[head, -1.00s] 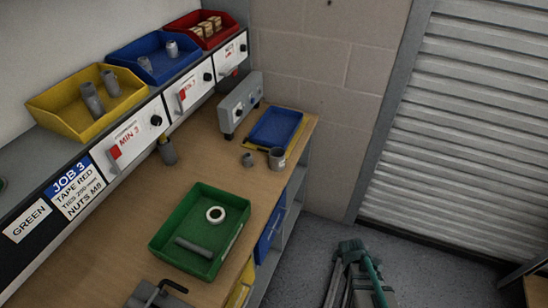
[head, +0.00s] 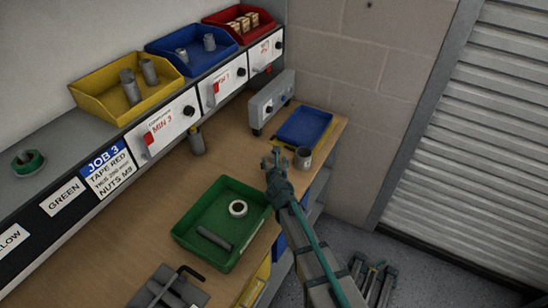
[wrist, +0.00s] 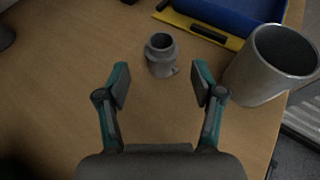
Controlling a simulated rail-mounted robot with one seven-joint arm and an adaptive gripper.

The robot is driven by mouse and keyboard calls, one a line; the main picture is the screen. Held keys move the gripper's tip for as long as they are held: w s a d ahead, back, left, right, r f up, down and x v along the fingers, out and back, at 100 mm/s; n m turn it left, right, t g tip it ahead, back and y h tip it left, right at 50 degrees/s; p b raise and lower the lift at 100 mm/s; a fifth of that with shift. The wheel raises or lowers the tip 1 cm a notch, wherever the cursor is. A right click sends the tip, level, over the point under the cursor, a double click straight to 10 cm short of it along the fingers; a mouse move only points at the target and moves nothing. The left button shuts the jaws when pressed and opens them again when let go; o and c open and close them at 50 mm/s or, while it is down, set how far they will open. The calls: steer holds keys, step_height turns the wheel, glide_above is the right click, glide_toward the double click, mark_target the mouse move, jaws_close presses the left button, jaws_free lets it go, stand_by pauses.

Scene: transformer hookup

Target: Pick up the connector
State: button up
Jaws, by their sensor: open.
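A small grey hollow connector (wrist: 161,56) with a collar stands upright on the wooden bench in the wrist view. My gripper (wrist: 160,82) is open and empty. Its two fingers point at the connector, one toward each side of it. The connector lies just beyond the fingertips and apart from them. In the head view my gripper (head: 276,160) is over the bench near the grey cup and mostly covers the connector.
The grey cup (wrist: 268,65) stands close to the right of the connector. A blue tray (head: 303,126) lies behind. A green tray (head: 193,236) holds a white ring and a grey tube. Bench left of the connector is clear.

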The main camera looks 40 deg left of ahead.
mark_target(274, 158)
steer(key=p+x, duration=0.1)
steer(key=x, duration=0.4)
steer(key=shift+w+a, duration=0.15)
steer(key=shift+w, duration=0.2)
steer(key=c, duration=1.3)
